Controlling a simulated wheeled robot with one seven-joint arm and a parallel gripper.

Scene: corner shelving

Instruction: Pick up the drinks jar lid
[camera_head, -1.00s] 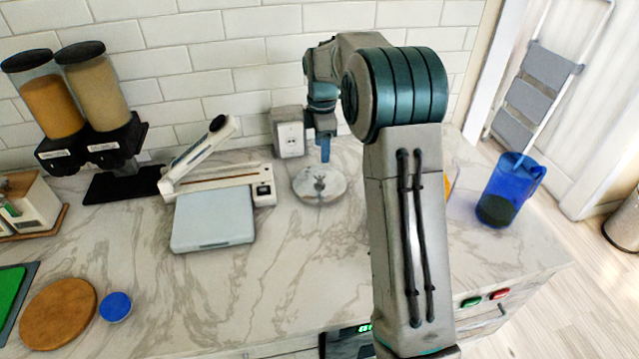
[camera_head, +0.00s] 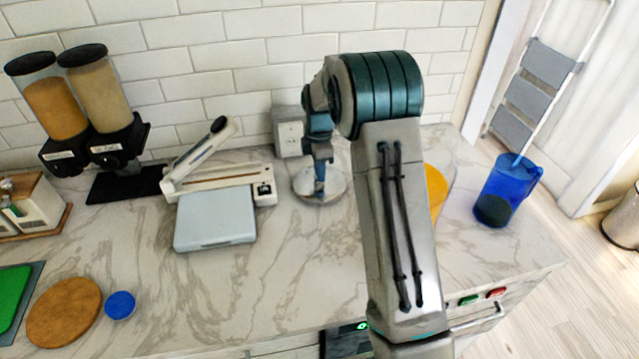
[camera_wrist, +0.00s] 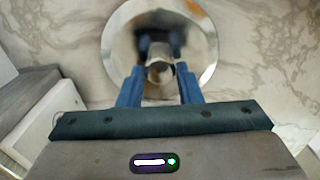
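The drinks jar lid (camera_head: 337,184) is a shiny round metal disc lying on the marble counter, just in front of a grey box by the wall. My gripper (camera_head: 319,190) is low over its middle, pointing down. In the wrist view the lid (camera_wrist: 118,50) is seen from above with a small knob (camera_wrist: 160,71) at its centre. The two blue fingers of my gripper (camera_wrist: 160,78) are apart, one on each side of the knob, with gaps showing. The gripper partly hides the lid in the head view.
A grey outlet box (camera_head: 289,134) stands close behind the lid. A white slicer-like device (camera_head: 216,218) is to its left. A yellow-orange object (camera_head: 436,188), partly hidden by my arm, and a blue jug (camera_head: 505,190) are to the right. The front middle counter is clear.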

